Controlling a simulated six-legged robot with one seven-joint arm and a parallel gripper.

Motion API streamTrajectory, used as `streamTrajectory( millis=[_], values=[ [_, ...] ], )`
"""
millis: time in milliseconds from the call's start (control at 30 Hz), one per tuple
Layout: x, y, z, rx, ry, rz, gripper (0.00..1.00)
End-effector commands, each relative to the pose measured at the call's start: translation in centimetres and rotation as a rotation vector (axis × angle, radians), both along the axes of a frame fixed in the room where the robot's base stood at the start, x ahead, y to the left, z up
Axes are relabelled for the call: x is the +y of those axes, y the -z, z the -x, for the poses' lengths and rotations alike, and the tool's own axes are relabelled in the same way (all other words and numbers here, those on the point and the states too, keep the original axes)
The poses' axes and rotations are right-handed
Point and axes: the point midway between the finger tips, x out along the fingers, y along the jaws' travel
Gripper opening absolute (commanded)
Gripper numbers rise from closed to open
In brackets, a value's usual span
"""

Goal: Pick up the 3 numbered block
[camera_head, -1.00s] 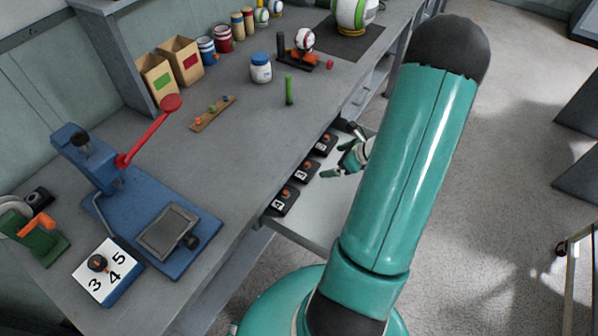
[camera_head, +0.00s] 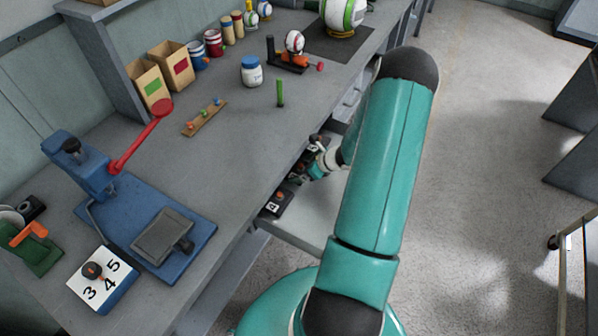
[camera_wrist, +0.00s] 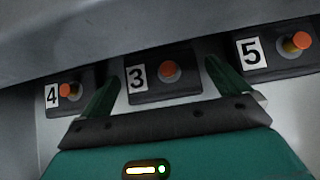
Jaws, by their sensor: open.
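The 3 numbered block (camera_wrist: 163,90) is a black block with a white "3" label and an orange knob. It lies in the open drawer, in the middle of a row in the wrist view. My gripper (camera_wrist: 160,85) is open, with one green finger on each side of this block; I cannot tell whether they touch it. The 4 block (camera_wrist: 68,97) is to its left and the 5 block (camera_wrist: 275,57) to its right. In the head view my gripper (camera_head: 303,171) is over the drawer and hides most of the blocks; the 4 block (camera_head: 278,203) shows at the near end.
The drawer (camera_head: 310,222) is pulled out below the grey bench (camera_head: 225,165), whose edge runs close above the blocks. A blue press (camera_head: 150,215) with a red lever and a white 3-4-5 selector box (camera_head: 100,280) stand on the bench.

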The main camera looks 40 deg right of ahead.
Motion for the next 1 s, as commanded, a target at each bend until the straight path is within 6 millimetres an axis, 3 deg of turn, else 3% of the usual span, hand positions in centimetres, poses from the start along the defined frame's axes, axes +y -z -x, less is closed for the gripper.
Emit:
streamTrajectory(
  millis=[300,467,500,800,1000],
  values=[
    [0.3,0.6,-0.6,-0.001,-0.001,0.000,1.00],
    [0.3,0.5,-0.6,-0.001,-0.001,0.000,0.69],
    [0.3,0.5,-0.6,-0.001,-0.001,0.000,0.66],
    [0.3,0.3,-0.6,-0.001,-0.001,0.001,0.66],
    [0.2,-1.1,-0.6,-0.002,-0.002,0.003,0.66]
  ],
)
